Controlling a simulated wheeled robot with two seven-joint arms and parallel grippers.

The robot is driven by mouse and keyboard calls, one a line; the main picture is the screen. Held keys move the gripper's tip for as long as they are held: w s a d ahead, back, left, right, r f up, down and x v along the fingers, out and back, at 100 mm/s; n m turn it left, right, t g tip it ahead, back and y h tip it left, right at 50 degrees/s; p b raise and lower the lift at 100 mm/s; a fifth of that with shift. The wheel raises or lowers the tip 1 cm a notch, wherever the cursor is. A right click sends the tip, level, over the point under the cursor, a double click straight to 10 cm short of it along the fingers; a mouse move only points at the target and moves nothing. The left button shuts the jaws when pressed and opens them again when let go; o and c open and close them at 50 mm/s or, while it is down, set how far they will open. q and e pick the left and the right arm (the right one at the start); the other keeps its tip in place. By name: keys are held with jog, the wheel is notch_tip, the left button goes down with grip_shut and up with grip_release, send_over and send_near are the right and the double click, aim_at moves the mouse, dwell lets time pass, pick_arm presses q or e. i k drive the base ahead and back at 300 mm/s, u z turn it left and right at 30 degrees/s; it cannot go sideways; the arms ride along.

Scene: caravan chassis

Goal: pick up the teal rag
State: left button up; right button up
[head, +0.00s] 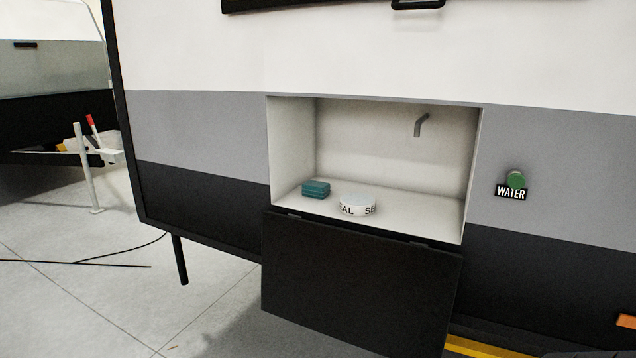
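The teal rag (316,189) is a small folded stack lying on the floor of the open compartment in the caravan's side, near its left wall. A white roll with black lettering (357,206) lies to its right and a little nearer the front edge, apart from it. Neither of my grippers shows in the head view.
The compartment (400,210) has a grey hook-like fitting (421,125) on its back wall. Its black flap (360,285) hangs down open below the opening. A green cap (516,180) with a WATER label sits to the right. A black leg (179,260) and a cable stand at lower left.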

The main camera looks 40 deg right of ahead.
aim_at(311, 188)
jog(key=z, duration=1.05)
jog(key=i, duration=1.2)
jog(key=z, duration=1.25)
